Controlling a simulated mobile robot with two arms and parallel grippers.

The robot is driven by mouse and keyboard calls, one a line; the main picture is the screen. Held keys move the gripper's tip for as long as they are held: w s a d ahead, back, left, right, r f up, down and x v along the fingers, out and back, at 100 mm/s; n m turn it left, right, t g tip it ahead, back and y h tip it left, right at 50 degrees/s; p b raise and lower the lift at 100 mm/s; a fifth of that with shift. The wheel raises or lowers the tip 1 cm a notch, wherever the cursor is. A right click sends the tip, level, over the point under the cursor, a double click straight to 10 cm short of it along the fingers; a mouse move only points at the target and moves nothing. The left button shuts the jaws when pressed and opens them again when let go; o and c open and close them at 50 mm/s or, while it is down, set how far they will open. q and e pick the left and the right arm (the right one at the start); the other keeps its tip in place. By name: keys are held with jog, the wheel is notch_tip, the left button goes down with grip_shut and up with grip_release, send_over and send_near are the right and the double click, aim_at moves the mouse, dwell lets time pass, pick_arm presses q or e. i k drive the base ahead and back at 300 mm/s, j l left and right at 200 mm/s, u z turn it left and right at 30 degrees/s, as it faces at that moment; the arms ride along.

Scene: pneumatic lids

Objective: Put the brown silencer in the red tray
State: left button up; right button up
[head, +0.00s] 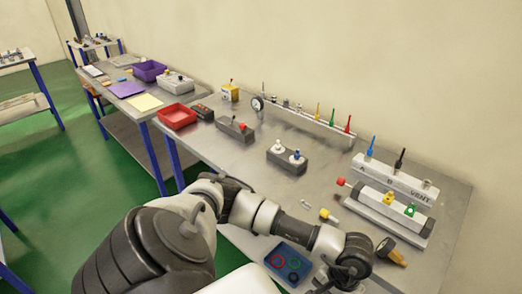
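The red tray (177,117) is an open box on the bench at centre left, near the front edge. A brown and dark cylindrical piece (397,257), which looks like the brown silencer, lies tilted on the bench at lower right. My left arm reaches across the front of the bench, and its wrist is just left of this piece. My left gripper (325,284) is mostly hidden below the wrist, so its fingers cannot be made out. My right gripper is not in view.
A blue tray (277,255) with coloured rings lies beside my wrist. A grey valve block (380,205) and VENT manifold (405,182) stand behind the brown piece. Grey blocks (288,160) and (235,130) stand mid-bench. A purple bin (149,70) is farther back. Bare metal lies between them.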

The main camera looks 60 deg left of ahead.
aim_at(177, 119)
jog(key=j+u, duration=0.25)
jog(key=u, duration=0.15)
jog(key=j+u, duration=0.25)
jog(key=u, duration=0.15)
jog(key=i, duration=0.05)
